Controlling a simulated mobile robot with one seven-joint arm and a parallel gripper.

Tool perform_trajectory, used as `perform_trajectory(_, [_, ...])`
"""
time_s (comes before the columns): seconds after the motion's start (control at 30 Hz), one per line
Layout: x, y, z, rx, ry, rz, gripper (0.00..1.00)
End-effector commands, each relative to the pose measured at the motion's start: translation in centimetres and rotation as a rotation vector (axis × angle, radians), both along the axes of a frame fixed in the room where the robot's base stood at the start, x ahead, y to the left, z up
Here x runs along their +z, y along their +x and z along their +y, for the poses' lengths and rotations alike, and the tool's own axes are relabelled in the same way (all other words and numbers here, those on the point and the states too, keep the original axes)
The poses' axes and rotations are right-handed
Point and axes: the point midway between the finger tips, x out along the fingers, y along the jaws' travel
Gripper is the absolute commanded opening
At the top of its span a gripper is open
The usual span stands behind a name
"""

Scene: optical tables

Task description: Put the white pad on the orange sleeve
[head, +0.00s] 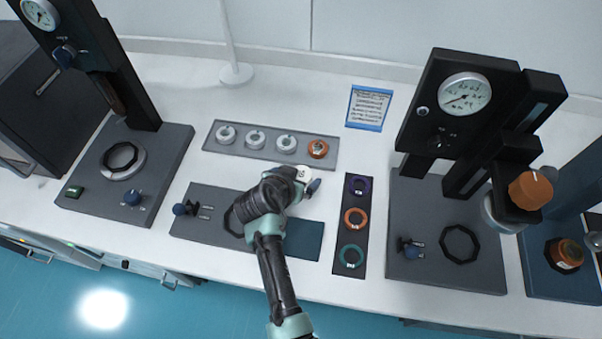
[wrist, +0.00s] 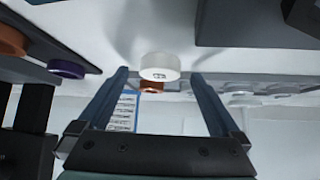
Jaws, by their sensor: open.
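A short white cylinder with dark marking, which looks like the white pad (wrist: 160,66), is between my fingertips in the wrist view, with gaps on both sides. In the head view the white pad (head: 304,173) shows at the end of my arm, partly hidden. My gripper (head: 308,180) is open around it, low over the table; its two fingers also show in the wrist view (wrist: 160,74). Orange rings stand on the grey tray (head: 318,149) and the dark strip (head: 356,218). I cannot tell which orange piece is the sleeve.
The grey tray (head: 216,140) also holds several white rings. The dark strip (head: 347,262) also bears a purple ring (head: 359,187) and a teal ring (head: 351,256). A gauge press with an orange knob (head: 531,190) stands at right, another press (head: 125,90) at left.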

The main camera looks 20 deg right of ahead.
Motion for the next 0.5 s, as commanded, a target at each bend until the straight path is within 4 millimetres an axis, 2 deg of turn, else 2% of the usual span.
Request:
perform_trajectory(0.37, [-0.71, 0.47, -0.51, -0.001, 0.000, -0.001, 1.00])
perform_trajectory(0.5, [-0.71, 0.46, -0.50, -0.001, 0.000, -0.001, 0.78])
